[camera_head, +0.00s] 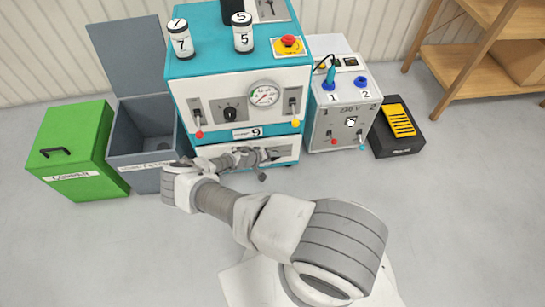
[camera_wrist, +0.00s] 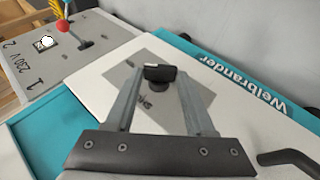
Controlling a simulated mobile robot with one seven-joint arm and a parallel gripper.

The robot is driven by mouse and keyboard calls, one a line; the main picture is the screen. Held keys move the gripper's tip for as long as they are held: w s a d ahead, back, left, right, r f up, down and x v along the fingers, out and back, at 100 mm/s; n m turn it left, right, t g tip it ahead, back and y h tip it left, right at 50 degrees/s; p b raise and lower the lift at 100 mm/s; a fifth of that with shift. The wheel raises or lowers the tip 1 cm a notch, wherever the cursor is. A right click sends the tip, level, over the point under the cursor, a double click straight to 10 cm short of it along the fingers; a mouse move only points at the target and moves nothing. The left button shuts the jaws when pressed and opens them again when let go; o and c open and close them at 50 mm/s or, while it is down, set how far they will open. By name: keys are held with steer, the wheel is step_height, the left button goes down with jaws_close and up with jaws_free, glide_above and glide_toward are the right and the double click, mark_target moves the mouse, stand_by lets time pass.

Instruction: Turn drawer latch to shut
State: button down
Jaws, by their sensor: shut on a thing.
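The drawer latch (camera_wrist: 158,72) is a small black knob on a grey plate on the white drawer front. In the wrist view it sits between my fingertips, and my gripper (camera_wrist: 161,82) is shut on it. The drawer front (camera_head: 284,152) is the white panel low on the teal machine in the head view; it also shows in the wrist view (camera_wrist: 92,85). A black bent drawer handle (camera_wrist: 290,158) shows at the lower right of the wrist view.
The grey open-lidded bin (camera_head: 146,125) and green bin (camera_head: 75,150) stand left of the machine. The 230 V box (camera_head: 342,118) stands close on its right, then a black and yellow pedal (camera_head: 398,130). A wooden shelf (camera_head: 485,65) is at the back right.

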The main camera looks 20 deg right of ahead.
steer(key=shift+w+a+f+n+h, duration=0.1)
steer(key=shift+a+f+n+h, duration=0.1)
steer(key=shift+h, duration=0.5)
steer(key=shift+a+f+n+h, duration=0.1)
steer(key=shift+f+h, duration=0.05)
steer(key=shift+h, duration=0.55)
steer(key=shift+f+g+h, duration=0.15)
steer(key=shift+g+h, duration=0.15)
steer(key=shift+h, duration=0.4)
steer(key=shift+c, duration=1.3)
jaws_free()
steer(key=p+v, duration=0.4)
steer(key=v, duration=1.3)
steer(key=shift+a, duration=0.2)
